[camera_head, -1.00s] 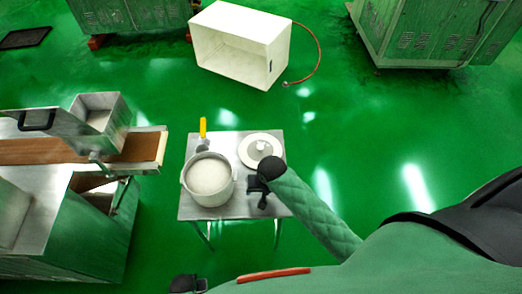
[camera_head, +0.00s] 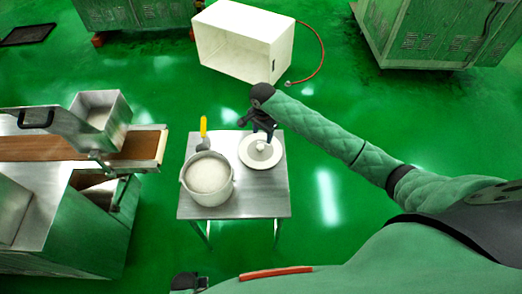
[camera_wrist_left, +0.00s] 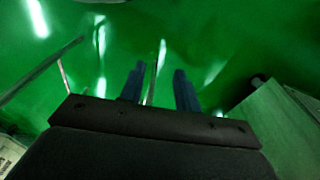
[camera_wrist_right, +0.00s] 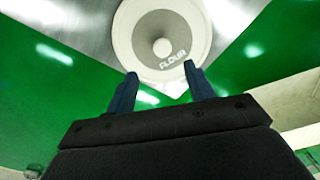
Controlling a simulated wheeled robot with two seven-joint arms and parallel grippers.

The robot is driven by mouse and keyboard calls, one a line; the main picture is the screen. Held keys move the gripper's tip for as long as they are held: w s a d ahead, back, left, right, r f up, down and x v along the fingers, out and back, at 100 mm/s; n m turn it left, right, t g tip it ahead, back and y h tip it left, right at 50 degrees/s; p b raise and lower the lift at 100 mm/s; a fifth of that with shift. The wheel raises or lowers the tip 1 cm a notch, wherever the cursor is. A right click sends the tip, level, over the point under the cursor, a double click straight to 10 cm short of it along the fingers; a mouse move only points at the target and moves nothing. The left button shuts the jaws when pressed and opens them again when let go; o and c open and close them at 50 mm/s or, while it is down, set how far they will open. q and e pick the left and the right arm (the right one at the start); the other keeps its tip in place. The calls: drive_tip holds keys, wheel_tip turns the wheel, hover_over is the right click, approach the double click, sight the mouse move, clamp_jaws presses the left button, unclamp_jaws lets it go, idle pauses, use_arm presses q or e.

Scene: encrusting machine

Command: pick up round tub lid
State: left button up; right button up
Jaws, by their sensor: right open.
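The round tub lid (camera_head: 250,157) is a pale disc with a grey centre and a white knob. It lies flat on the small metal table (camera_head: 245,205), to the right of the round tub (camera_head: 207,198). In the right wrist view the lid (camera_wrist_right: 178,49) shows its knob and the word FLOUR. My right gripper (camera_head: 261,135) is open and empty at the lid's far edge. In the right wrist view its fingertips (camera_wrist_right: 160,75) point toward the lid's rim. I cannot tell whether they touch it. My left gripper (camera_wrist_left: 158,78) is open and empty, away from the lid.
The open tub holds white contents. A yellow-handled tool (camera_head: 203,128) lies behind it on the table. A machine with a brown belt (camera_head: 50,149) stands to the left. A white open box (camera_head: 242,42) with a red hose is on the green floor behind. The table's front right is bare.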

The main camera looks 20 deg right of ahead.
sight(261, 146)
drive_tip(key=shift+w+f, duration=0.1)
drive_tip(key=shift+f, duration=0.25)
wheel_tip(261, 146, down, 2)
drive_tip(key=shift+p, duration=0.45)
drive_tip(key=f, duration=0.1)
drive_tip(key=f+p, duration=0.1)
drive_tip(key=f, duration=0.1)
drive_tip(key=shift+a+f+p, duration=0.25)
drive_tip(key=shift+a+p, duration=0.05)
drive_tip(key=shift+a, duration=0.1)
use_arm(q)
wheel_tip(261, 146, down, 7)
drive_tip(key=s+a, duration=0.1)
drive_tip(key=shift+r+t, duration=0.15)
drive_tip(key=shift+t, duration=0.15)
use_arm(e)
drive_tip(key=shift+f, duration=0.75)
use_arm(q)
drive_tip(key=shift+a, duration=0.1)
use_arm(e)
drive_tip(key=c, duration=1)
